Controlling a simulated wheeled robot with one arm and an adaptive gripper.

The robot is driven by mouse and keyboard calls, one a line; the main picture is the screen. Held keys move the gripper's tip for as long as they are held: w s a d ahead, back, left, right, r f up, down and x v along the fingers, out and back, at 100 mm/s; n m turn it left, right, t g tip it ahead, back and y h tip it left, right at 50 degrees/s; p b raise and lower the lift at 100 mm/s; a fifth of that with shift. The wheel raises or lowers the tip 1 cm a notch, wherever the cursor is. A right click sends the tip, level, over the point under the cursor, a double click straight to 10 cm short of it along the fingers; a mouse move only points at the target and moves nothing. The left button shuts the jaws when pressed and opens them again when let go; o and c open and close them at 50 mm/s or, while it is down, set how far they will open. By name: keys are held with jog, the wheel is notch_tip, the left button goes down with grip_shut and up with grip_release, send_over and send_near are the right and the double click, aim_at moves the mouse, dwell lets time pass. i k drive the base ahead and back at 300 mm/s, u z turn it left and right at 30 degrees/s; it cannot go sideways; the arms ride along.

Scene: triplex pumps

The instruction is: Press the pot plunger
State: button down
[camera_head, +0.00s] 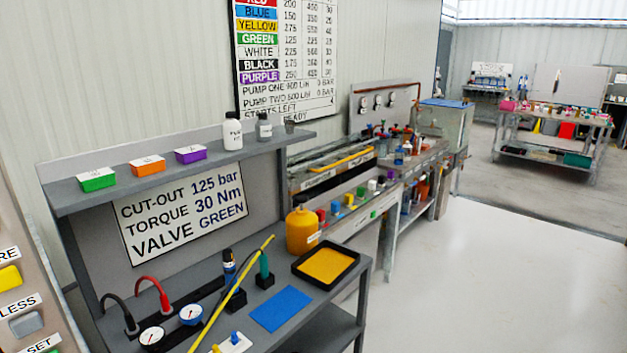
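Nothing is seen touching the pot.
The near bench (208,318) also holds a black tray with a yellow inside (326,265), a blue mat (281,309), a slanting yellow bar (230,293), gauges and hoses. A shelf (183,172) with small boxes and bottles overhangs behind. The floor (490,270) at right is clear.

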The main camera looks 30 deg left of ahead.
aim_at(300, 199)
jog(key=u, duration=0.5)
jog(key=i, duration=1.15)
jog(key=u, duration=1.9)
jog(key=i, duration=0.8)
jog(key=u, duration=0.55)
